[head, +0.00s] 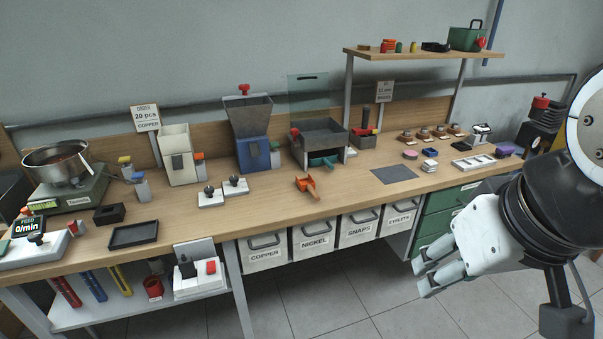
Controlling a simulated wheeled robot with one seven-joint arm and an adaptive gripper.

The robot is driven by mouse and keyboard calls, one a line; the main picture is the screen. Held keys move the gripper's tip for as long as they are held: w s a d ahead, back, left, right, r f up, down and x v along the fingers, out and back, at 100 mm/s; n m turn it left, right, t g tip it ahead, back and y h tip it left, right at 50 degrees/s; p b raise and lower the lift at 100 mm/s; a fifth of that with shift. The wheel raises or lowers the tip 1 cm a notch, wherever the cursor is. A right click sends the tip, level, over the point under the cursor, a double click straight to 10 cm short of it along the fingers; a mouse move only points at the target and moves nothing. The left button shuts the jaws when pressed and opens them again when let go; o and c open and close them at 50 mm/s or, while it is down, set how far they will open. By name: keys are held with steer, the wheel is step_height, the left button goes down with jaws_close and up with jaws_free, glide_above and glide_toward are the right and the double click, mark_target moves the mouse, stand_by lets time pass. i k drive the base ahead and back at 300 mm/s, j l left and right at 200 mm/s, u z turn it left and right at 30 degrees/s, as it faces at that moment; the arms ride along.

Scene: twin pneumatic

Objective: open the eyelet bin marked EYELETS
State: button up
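The eyelet bin marked EYELETS (399,221) is the rightmost of a row of white bins under the workbench. Its front carries a dark handle and it looks pushed in, level with its neighbours. My gripper (421,279) is in front of the bench at the lower right, to the right of and below the EYELETS bin in the picture. Its light grey fingers point left and show a gap between their tips. Nothing is seen between them, and they are apart from the bin.
Bins marked SNAPS (358,230), NICKEL (314,240) and COPPER (264,254) hang left of it. Green drawers (437,222) stand to its right, close behind my gripper. The workbench (340,196) holds machines and small parts. The tiled floor (345,295) in front looks clear.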

mark_target(398, 216)
steer(key=u, duration=0.15)
steer(key=j+z, duration=0.15)
steer(key=j, duration=0.3)
steer(key=z, duration=0.6)
steer(key=i+j+z, duration=0.1)
steer(key=z, duration=0.2)
steer(key=i+j+z, duration=0.1)
steer(key=z, duration=0.2)
steer(key=i+j, duration=0.05)
steer(key=i, duration=0.05)
